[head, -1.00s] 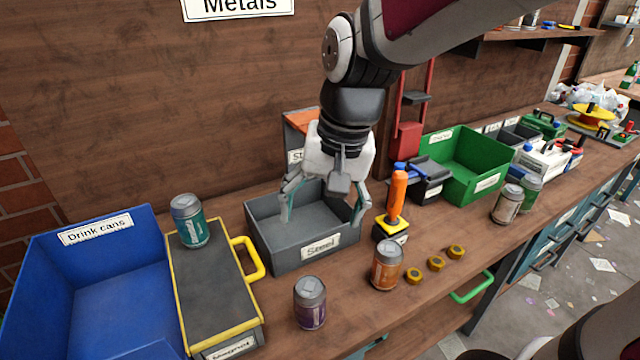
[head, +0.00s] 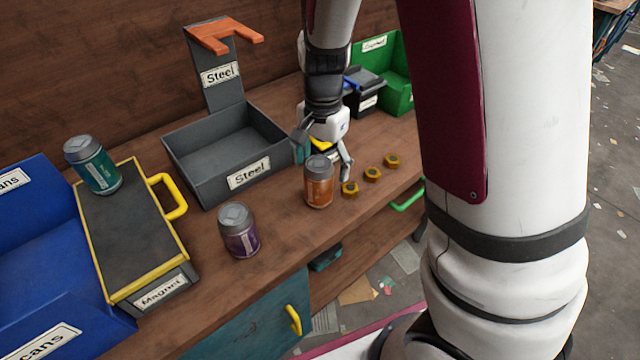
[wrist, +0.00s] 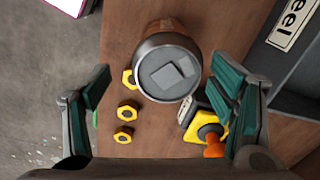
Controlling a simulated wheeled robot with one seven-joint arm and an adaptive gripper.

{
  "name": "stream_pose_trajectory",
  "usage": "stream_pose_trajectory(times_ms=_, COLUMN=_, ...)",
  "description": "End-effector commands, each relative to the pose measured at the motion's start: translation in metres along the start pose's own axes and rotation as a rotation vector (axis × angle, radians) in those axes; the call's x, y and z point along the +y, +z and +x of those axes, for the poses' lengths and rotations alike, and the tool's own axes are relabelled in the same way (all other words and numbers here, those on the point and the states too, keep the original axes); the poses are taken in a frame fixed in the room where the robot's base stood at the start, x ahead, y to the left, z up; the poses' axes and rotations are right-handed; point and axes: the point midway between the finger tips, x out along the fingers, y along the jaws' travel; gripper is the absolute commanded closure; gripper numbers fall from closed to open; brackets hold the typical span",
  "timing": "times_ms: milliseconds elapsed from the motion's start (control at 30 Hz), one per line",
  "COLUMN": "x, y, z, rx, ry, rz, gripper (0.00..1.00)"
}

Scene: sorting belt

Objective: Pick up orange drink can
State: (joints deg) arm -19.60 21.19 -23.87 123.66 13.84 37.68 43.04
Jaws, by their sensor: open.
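The orange drink can (head: 319,183) stands upright on the wooden bench, right of the grey Steel bin. My gripper (head: 325,155) is open just behind and above the can, its fingers pointing down. In the wrist view the can's grey lid (wrist: 167,68) shows from above, ahead of and between the two spread fingers of my gripper (wrist: 168,105). The fingers do not appear to touch it. The can's lower body is mostly hidden under its lid in that view.
Several yellow nuts (head: 371,173) lie right of the can. A yellow-based device with an orange handle (wrist: 212,140) stands close to it, near the right finger. A purple can (head: 239,232), the Steel bin (head: 210,190) and a teal can (head: 94,165) on the magnet box (head: 125,235) are left.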

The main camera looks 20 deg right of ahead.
Motion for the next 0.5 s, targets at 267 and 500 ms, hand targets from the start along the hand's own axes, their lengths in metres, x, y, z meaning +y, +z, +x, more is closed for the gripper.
stream_pose_trajectory(times_ms=267, x=0.0, y=0.0, z=0.025, rx=0.0, ry=0.001, rz=-0.001, gripper=0.23)
stream_pose_trajectory(times_ms=500, x=-0.005, y=0.001, z=0.056, rx=-0.001, ry=0.003, rz=-0.001, gripper=0.23)
